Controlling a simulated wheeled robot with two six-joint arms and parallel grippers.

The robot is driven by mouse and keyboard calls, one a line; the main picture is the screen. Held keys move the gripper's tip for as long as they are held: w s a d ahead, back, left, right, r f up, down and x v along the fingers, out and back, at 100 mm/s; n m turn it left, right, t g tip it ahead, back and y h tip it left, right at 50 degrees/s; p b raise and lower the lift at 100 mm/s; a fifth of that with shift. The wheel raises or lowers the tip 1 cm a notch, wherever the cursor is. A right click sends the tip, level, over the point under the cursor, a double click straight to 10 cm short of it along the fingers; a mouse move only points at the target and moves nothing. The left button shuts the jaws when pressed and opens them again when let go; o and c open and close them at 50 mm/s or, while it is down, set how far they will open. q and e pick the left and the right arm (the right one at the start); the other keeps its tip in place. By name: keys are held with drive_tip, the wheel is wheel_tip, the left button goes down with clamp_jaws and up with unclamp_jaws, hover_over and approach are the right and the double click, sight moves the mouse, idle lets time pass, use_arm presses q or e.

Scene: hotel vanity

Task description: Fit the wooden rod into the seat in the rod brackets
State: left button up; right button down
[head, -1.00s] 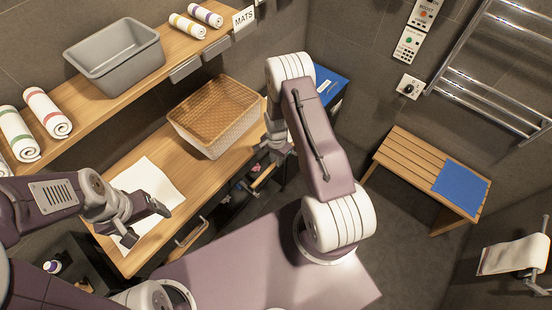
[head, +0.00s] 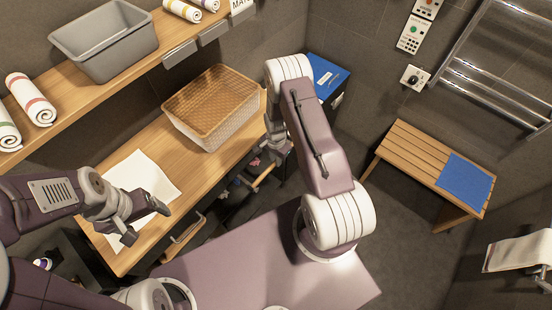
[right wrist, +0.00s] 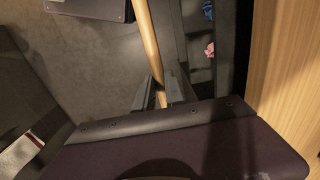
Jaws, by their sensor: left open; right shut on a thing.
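The wooden rod (head: 262,178) is held by my right gripper (head: 276,152) beside the front edge of the wooden counter, over the open space below. In the right wrist view the rod (right wrist: 147,42) runs from the top edge down between the dark fingers of my right gripper (right wrist: 164,92), which is shut on it. My left gripper (head: 145,220) is open and empty above the counter's left part, by a white cloth. I cannot clearly make out the rod brackets or their seat in either view.
A woven basket (head: 212,108) stands on the counter (head: 190,185), with a white cloth (head: 146,172) to its left. A shelf above holds a grey bin (head: 106,42) and rolled towels. A bar handle (head: 185,230) juts from the counter front. A slatted bench (head: 410,152) stands right.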

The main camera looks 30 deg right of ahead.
drive_tip(key=shift+f+b, duration=0.95)
drive_tip(key=shift+f, duration=0.45)
drive_tip(key=c, duration=1.3)
unclamp_jaws()
drive_tip(key=shift+r, duration=0.1)
wheel_tip(320, 180, up, 9)
drive_tip(key=shift+f+b, duration=0.1)
drive_tip(key=shift+b, duration=0.3)
